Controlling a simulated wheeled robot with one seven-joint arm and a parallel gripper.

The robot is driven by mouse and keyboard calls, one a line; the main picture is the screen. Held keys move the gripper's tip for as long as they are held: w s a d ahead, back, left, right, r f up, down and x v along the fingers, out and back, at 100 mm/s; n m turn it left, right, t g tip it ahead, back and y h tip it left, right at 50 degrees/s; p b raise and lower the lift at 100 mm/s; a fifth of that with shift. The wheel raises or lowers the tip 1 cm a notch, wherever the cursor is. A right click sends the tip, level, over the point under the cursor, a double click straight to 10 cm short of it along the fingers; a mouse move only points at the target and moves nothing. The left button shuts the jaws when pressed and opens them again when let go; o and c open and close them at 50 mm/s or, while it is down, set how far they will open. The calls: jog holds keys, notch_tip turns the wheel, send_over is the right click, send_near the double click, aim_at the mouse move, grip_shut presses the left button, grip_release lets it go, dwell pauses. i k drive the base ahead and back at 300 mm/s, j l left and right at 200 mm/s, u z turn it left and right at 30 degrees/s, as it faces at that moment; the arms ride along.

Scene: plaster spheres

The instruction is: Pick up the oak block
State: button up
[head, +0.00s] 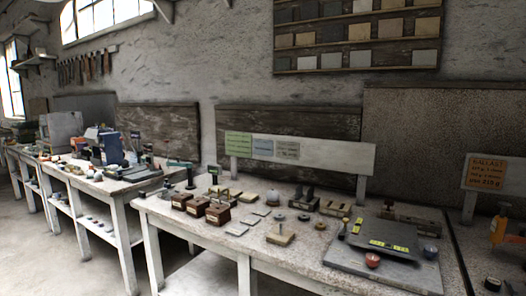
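A light wooden block (281,235) lies near the front edge of the workbench (230,262), with a small upright piece on or just behind it. It may be the oak block, but no readable label confirms this. Other flat, pale wood-coloured pieces (233,193) lie farther back to the left, too small to identify. My gripper is not in view, and nothing shows it near the blocks.
Brown boxes (218,212) stand left of the block and flat grey tiles (237,229) lie nearby. Open floor (60,262) shows lower left.

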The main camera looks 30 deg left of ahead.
aim_at(196, 207)
jog(key=j+u, duration=0.15)
jog(key=u, duration=0.25)
jog(key=j+u, duration=0.15)
jog(key=u, duration=0.2)
jog(key=i+j+u, duration=0.1)
jog(key=u, duration=0.3)
jog(key=i+j+u, duration=0.1)
jog(key=u, duration=0.25)
jog(key=j, duration=0.1)
